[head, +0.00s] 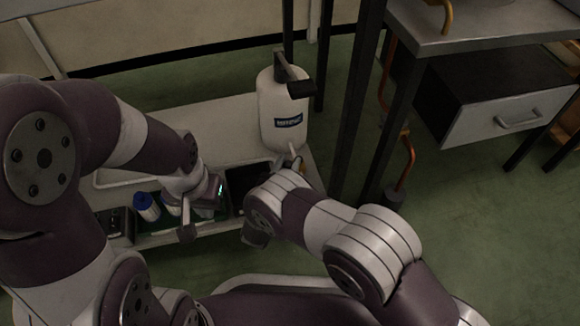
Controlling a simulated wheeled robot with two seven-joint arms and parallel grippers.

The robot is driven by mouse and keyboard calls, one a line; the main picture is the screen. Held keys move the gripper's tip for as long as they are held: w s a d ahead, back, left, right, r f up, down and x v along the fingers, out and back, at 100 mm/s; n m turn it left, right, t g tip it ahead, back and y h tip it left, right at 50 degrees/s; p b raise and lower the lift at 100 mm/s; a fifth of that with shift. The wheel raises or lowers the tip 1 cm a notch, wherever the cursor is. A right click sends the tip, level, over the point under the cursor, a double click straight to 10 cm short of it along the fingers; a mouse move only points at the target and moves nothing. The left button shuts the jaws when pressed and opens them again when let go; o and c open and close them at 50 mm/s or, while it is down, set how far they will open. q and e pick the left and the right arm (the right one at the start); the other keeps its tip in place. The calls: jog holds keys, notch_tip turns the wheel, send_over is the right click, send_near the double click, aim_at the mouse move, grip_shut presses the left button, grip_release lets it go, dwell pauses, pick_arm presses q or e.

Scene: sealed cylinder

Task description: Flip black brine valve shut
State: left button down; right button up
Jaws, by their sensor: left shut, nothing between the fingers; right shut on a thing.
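A white canister (281,112) with a blue label stands upright at the back right of a low pale bench. A black fitting (300,88) sits on its top, and a short pale spout (292,149) shows low on its front. I cannot tell which part is the black brine valve. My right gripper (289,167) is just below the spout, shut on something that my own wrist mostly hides. My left gripper (217,190) is shut and empty, over the bench to the left of the canister.
Blue-and-white bottles (147,206) stand in a dark tray by my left wrist. A dark panel (245,180) lies between my grippers. A dark table leg (355,105) rises close to the canister's right. The green floor (480,220) at right is open.

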jog(key=shift+w+h, duration=0.1)
jog(key=shift+h, duration=0.2)
jog(key=o, duration=0.9)
